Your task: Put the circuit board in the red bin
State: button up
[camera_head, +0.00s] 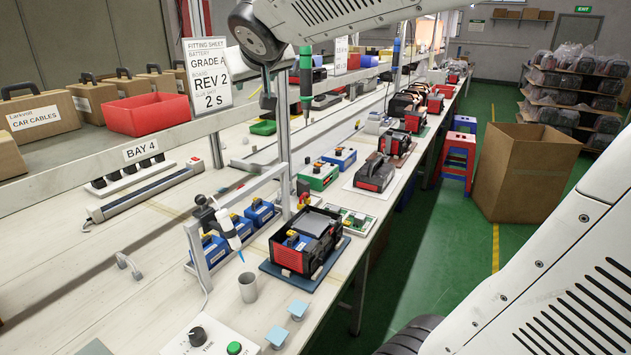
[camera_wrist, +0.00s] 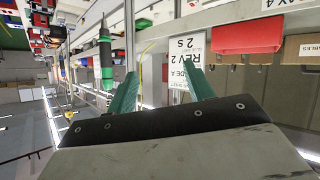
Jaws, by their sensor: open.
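A green circuit board (camera_head: 356,219) with pale parts lies on the bench, just right of a red-and-black machine (camera_head: 306,245) with an open top. The red bin (camera_head: 149,113) sits on the raised shelf at the left and looks empty from what shows of its inside. It also appears in the wrist view (camera_wrist: 248,33) at the upper right. My gripper (camera_wrist: 160,80) shows two green fingers spread apart in the wrist view, with nothing between them. It is away from the board and the bin.
A fitting sheet sign (camera_head: 207,74) hangs beside the bin. A post (camera_head: 284,140) and hanging screwdrivers (camera_head: 306,80) rise over the bench. Blue batteries (camera_head: 259,212), a metal cup (camera_head: 247,287) and a white dispenser (camera_head: 226,228) stand near the machine. A cardboard box (camera_head: 530,165) stands on the floor.

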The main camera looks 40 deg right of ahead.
jog(key=s+a+f+g+y, duration=0.1)
jog(key=s+a+f+g, duration=0.2)
jog(key=s+f, duration=0.3)
jog(key=s+a+f+n+g+y, duration=0.1)
jog(key=s+a+f+g+y, duration=0.1)
jog(key=s+f, duration=0.5)
jog(key=s+a+f+n+g+y, duration=0.1)
jog(key=s+a+f+g, duration=0.4)
jog(key=s, duration=1.1)
notch_tip(320, 180, down, 2)
jog(key=shift+a+f+y, duration=0.15)
jog(key=shift+a+y, duration=0.15)
jog(key=shift+y, duration=0.3)
